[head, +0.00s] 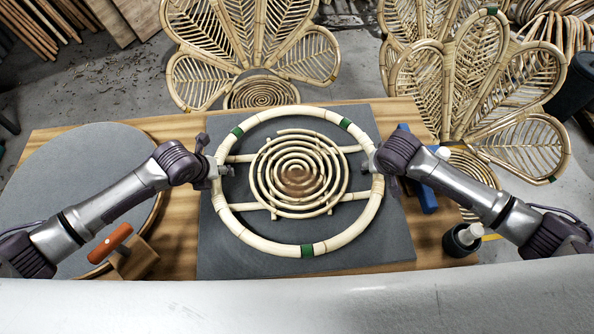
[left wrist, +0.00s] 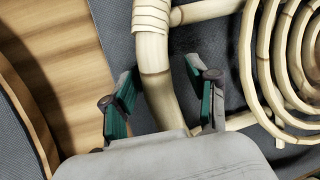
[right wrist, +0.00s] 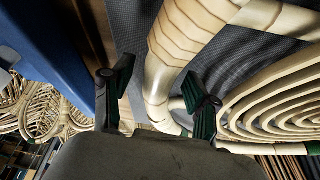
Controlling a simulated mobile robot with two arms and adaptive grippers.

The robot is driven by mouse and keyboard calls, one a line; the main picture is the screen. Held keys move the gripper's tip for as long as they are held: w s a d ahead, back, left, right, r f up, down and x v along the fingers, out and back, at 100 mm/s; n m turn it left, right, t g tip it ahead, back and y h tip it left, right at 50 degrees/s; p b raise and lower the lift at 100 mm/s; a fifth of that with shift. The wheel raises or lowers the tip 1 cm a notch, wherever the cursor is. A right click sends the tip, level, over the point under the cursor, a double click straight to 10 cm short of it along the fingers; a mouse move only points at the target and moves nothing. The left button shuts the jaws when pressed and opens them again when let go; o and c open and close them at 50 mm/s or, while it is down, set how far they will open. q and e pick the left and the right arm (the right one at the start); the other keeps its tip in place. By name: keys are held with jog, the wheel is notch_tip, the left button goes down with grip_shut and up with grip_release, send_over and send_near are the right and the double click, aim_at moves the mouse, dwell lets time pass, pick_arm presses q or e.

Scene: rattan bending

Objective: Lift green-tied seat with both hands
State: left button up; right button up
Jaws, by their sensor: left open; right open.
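The green-tied seat is a round rattan ring (head: 249,238) with green bindings (head: 307,250) and crossbars. A rattan spiral (head: 297,174) sits in its middle. It lies flat on a dark grey mat (head: 240,266). My left gripper (head: 216,172) is open at the ring's left side. In the left wrist view, its fingers (left wrist: 165,95) stand on either side of the ring tube (left wrist: 158,70). My right gripper (head: 372,164) is at the ring's right side. In the right wrist view, its open fingers (right wrist: 158,98) straddle the ring tube (right wrist: 160,75) below a wrapped joint.
A round grey board (head: 75,165) lies on the left of the wooden table (head: 182,220), with an orange-handled tool (head: 111,243) near it. A blue object (head: 427,196) and a black cup (head: 462,240) stand right. Rattan chairs (head: 480,85) stand behind.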

pick_arm(q)
jog(key=shift+f, duration=0.2)
pick_arm(e)
jog(key=shift+w+f, duration=0.1)
jog(key=shift+f, duration=0.05)
pick_arm(q)
grip_shut()
pick_arm(e)
grip_shut()
pick_arm(q)
jog(key=shift+w+r, duration=0.1)
